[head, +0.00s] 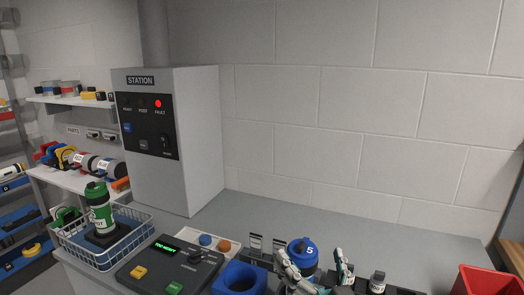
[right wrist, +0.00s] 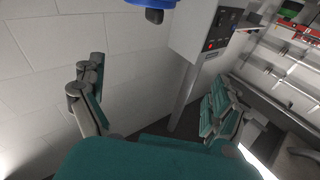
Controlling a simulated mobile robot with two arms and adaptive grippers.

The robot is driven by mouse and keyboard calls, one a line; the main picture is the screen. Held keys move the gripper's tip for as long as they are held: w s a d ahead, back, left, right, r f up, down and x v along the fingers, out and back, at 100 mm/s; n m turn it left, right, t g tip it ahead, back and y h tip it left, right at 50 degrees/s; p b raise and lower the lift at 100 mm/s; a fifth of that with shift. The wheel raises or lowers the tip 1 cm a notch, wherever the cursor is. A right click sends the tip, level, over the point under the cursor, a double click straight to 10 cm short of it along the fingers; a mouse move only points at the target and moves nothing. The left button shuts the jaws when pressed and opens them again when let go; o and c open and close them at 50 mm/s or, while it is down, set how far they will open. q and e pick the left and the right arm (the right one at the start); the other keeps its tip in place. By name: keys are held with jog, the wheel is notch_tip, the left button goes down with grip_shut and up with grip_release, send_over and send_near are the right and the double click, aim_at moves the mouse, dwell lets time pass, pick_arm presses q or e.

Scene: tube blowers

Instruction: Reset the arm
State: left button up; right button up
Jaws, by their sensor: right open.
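My right gripper (head: 312,259) is at the bottom centre of the head view, its two fingers apart. In the right wrist view the fingers of the right gripper (right wrist: 158,85) are also spread wide, with nothing between them. A blue-topped canister marked 5 (head: 303,250) shows by the fingers in the head view; I cannot tell whether they touch it. A blue part (right wrist: 152,5) shows at the top edge of the right wrist view. My left gripper is not in view.
A grey station cabinet (head: 200,140) shows a lit red fault lamp. A wire basket (head: 103,258) holds a green canister (head: 100,212). A console (head: 165,272) reads "TOO HEAVY". A blue ring holder (head: 240,279) and a red bin (head: 482,280) flank the gripper. The bench's back is clear.

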jog(key=s+d+f+m+g+h, duration=0.1)
jog(key=s+d+f+g+h, duration=0.15)
jog(key=f, duration=0.35)
jog(key=s+d+f+g+h, duration=0.1)
jog(key=d+f+g, duration=0.15)
jog(key=f, duration=0.35)
jog(key=s+d+f+n+g+h, duration=0.1)
jog(key=s+d+f+g, duration=0.3)
jog(key=s+f, duration=0.6)
jog(key=s+d+f+n+g, duration=0.1)
jog(key=s+d+f+g, duration=0.1)
jog(key=s+f+g, duration=0.75)
jog(key=s+f+t, duration=0.1)
jog(key=s+f, duration=0.1)
jog(key=f, duration=0.9)
jog(key=s+f, duration=0.2)
jog(key=f, duration=1)
jog(key=s+d+f, duration=0.3)
jog(key=s+f, duration=1.4)
jog(key=shift+g, duration=0.45)
